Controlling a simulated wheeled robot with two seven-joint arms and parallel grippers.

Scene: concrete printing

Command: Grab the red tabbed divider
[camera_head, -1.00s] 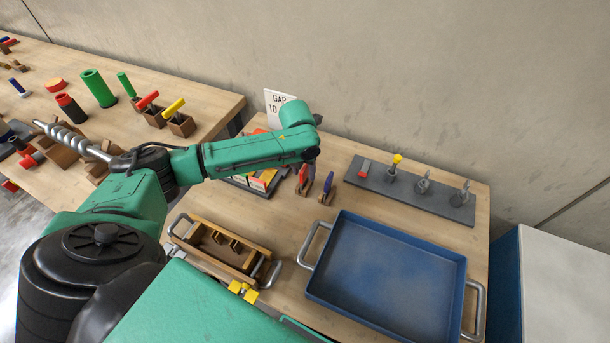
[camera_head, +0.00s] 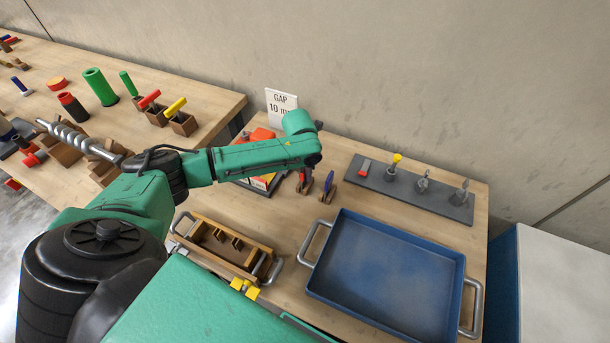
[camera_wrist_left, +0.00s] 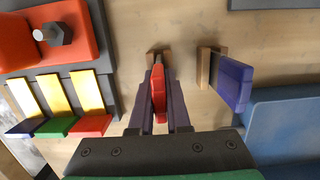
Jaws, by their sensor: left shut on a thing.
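The red tabbed divider (camera_wrist_left: 159,96) stands in a small brown holder (camera_wrist_left: 158,57) on the table, and it also shows in the head view (camera_head: 303,182) just below the end of my left arm. My left gripper (camera_wrist_left: 158,86) is shut on it, with one dark finger on each side of the red tab. The divider still appears to be at its holder; whether it is lifted at all I cannot tell. A similar blue tabbed divider (camera_wrist_left: 233,83) stands in its own holder to the right, apart from my fingers. My right gripper is not in view.
A blue tray (camera_head: 385,270) with metal handles lies in front right. A wooden box (camera_head: 225,247) stands front left. A grey rack (camera_head: 412,190) with tools is at the back right. A block with coloured tabs (camera_wrist_left: 62,95) is left of the gripper.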

